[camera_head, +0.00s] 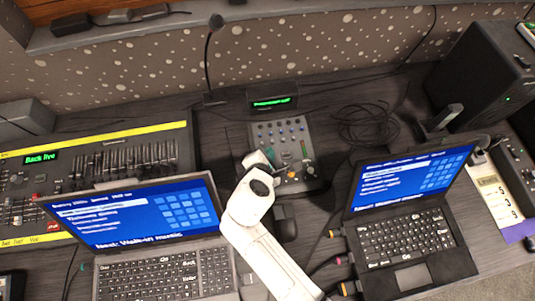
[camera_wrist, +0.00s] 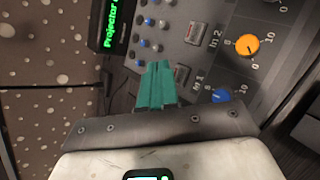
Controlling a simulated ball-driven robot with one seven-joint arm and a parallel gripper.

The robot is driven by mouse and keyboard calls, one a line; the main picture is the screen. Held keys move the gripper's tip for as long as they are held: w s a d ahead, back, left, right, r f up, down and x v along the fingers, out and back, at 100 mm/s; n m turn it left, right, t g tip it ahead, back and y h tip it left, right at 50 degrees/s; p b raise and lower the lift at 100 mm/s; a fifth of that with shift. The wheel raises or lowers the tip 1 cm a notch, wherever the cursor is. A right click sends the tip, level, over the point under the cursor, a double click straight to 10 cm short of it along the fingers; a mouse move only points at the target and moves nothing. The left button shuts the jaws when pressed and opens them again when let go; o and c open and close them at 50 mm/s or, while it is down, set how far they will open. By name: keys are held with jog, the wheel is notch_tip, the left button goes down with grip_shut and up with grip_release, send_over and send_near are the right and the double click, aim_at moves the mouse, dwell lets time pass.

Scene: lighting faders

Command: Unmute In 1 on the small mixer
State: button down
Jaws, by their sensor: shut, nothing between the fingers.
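The small mixer (camera_head: 292,130) is a grey panel with rows of small knobs, standing at the middle of the desk. In the wrist view its panel (camera_wrist: 215,65) shows a button beside the label In 2 (camera_wrist: 195,33) and the label In 1 (camera_wrist: 199,82). The In 1 button (camera_wrist: 182,74) is partly hidden by my fingers. My gripper (camera_wrist: 158,70) has teal fingers, shut and empty, over the panel beside In 1. I cannot tell whether they touch it. In the head view my white wrist covers the mixer's lower left.
An orange knob (camera_wrist: 247,45) and a blue knob (camera_wrist: 220,96) lie close by. A small green-text display (camera_head: 272,102) stands behind the mixer. A laptop (camera_head: 150,225) and another laptop (camera_head: 410,220) flank my arm. A black mouse (camera_head: 286,224) and coiled cable (camera_head: 368,124) are near.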

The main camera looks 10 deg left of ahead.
jog(key=r+p, duration=0.4)
jog(key=shift+s+r, duration=0.25)
jog(key=shift+r, duration=0.05)
jog(key=shift+d, duration=0.1)
dwell(1.0)
